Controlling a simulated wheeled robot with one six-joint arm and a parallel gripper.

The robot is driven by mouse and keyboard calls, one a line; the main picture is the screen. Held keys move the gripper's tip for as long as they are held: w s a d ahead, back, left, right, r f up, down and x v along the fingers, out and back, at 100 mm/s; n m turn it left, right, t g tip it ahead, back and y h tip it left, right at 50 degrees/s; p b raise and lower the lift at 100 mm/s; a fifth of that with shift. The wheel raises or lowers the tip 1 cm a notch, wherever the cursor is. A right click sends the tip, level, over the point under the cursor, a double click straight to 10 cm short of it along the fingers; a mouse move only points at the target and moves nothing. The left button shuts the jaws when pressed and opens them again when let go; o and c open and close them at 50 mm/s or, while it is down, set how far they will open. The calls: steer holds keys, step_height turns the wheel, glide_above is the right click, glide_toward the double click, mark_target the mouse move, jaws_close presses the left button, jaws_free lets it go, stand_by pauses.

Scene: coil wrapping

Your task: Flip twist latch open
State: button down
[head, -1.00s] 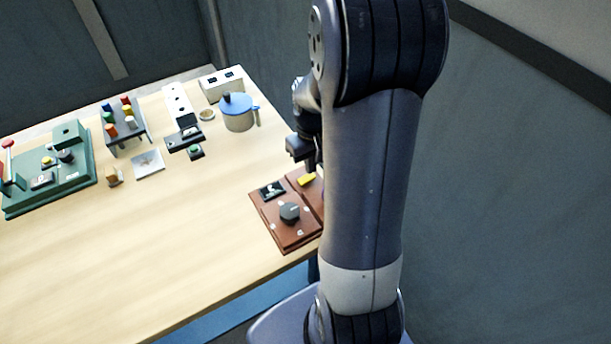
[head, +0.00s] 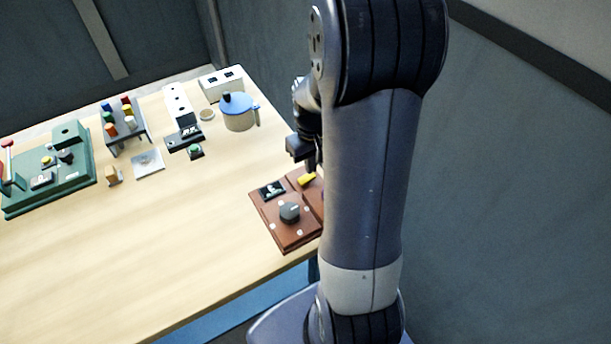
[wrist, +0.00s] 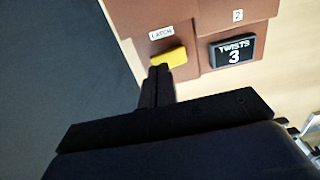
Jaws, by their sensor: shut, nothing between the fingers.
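The yellow latch (wrist: 170,57) sits on a brown board (wrist: 195,68), beside a white label reading LATCH (wrist: 161,33). In the head view the latch (head: 306,180) shows on the far part of the brown board (head: 284,237), partly behind my arm. My gripper (wrist: 159,70) is shut and empty. In the wrist view its fingertips lie at the near edge of the latch; I cannot tell whether they touch it. In the head view the fingers point down just beyond the latch.
A black display (wrist: 233,52) reading TWISTS 3 is right of the latch. A dark knob (head: 289,211) stands on the board. A blue-lidded pot (head: 238,112), a green panel (head: 50,190) and a peg rack (head: 124,130) stand farther off. The table's left front is clear.

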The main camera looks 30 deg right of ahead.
steer(key=shift+f+b, duration=0.65)
steer(key=shift+f, duration=0.3)
steer(key=shift+r, duration=0.2)
step_height(320, 180, up, 7)
steer(key=p, duration=0.5)
steer(key=shift+f+p, duration=0.1)
steer(key=shift+p, duration=0.2)
steer(key=shift+f, duration=0.2)
step_height(320, 180, down, 7)
steer(key=b, duration=0.5)
steer(key=shift+r+b, duration=0.1)
steer(key=shift+b, duration=0.25)
steer(key=shift+r, duration=0.1)
steer(key=shift+r, duration=0.1)
